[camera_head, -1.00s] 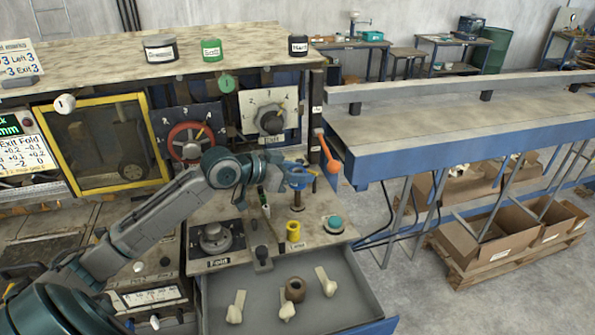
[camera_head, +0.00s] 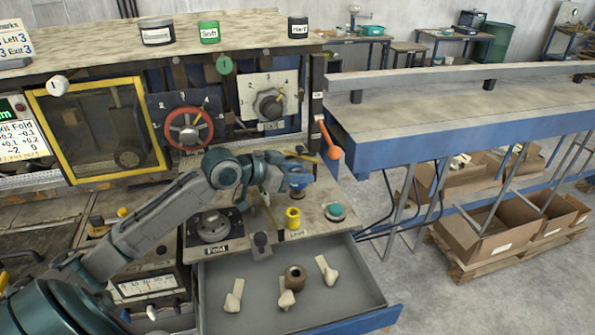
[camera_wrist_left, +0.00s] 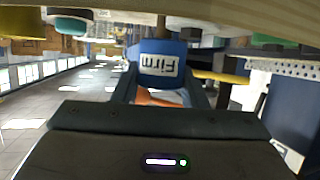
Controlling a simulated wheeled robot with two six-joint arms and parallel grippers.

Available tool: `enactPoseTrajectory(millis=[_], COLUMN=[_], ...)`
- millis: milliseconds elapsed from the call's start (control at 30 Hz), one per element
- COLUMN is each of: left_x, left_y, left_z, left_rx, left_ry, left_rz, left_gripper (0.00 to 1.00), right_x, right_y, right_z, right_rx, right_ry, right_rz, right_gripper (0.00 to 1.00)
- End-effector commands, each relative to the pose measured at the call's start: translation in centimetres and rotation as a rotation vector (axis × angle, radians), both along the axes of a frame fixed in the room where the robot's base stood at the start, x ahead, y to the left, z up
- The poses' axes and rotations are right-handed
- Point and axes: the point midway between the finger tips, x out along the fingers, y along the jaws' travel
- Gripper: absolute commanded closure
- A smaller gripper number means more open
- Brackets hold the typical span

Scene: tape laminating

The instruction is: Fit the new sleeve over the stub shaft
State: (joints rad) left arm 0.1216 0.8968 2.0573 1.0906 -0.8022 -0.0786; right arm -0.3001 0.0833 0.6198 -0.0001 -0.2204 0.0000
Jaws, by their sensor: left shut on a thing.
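My left gripper (camera_head: 299,177) is shut on a blue sleeve (camera_head: 297,181) above the right part of the bench ledge. In the left wrist view the sleeve (camera_wrist_left: 160,62) sits between the two fingers, its white "Firm" label upside down. A brown stub shaft (camera_wrist_left: 161,27) shows on the bench side of the sleeve, in line with it. The sleeve appears to be over or around the shaft's top; the exact fit is hidden. A brown, used-looking sleeve (camera_head: 296,277) lies in the open drawer. My right gripper is not in view.
A yellow cup (camera_head: 293,217) and a teal button (camera_head: 335,211) stand close by on the ledge. The open grey drawer (camera_head: 350,291) also holds three pale wedge-like pieces. An orange-knobbed lever (camera_head: 333,152) is behind right. A blue-edged long table (camera_head: 450,120) stands to the right.

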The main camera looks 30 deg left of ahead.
Motion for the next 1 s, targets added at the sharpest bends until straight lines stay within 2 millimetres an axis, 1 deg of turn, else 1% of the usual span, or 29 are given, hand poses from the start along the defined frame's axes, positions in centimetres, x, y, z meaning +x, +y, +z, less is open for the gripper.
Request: enactPoseTrajectory(millis=[133,167,200,267,300,533,667,767,933,1000], left_x=[0.0,0.0,0.0,0.0,0.0,0.0,0.0,0.0,0.0,-1.3], left_y=[0.0,0.0,0.0,0.0,0.0,0.0,0.0,0.0,0.0,-0.7], left_z=[0.0,0.0,0.0,0.0,0.0,0.0,0.6,1.7,4.5,4.0], left_rx=[0.000,0.000,0.000,0.000,0.000,0.000,0.001,0.001,0.001,0.006], left_ry=[0.000,0.000,0.000,0.000,0.000,0.000,0.000,0.000,-0.002,0.004], left_rz=[0.000,0.000,0.000,0.000,0.000,0.000,0.000,0.000,-0.001,-0.002], left_gripper=[0.85,0.59,0.52,0.40,0.36,0.36,0.36,0.36,0.36,0.36], right_x=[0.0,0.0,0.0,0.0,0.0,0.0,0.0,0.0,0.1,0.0], right_y=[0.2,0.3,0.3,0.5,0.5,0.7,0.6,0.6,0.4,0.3], right_z=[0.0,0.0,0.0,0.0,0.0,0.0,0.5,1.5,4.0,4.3], right_rx=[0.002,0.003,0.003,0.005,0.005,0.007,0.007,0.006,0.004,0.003], right_ry=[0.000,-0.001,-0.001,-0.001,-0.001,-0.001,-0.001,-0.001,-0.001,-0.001], right_rz=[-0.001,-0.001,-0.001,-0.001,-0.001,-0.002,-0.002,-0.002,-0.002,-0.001], right_gripper=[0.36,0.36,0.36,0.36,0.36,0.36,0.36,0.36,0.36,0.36])
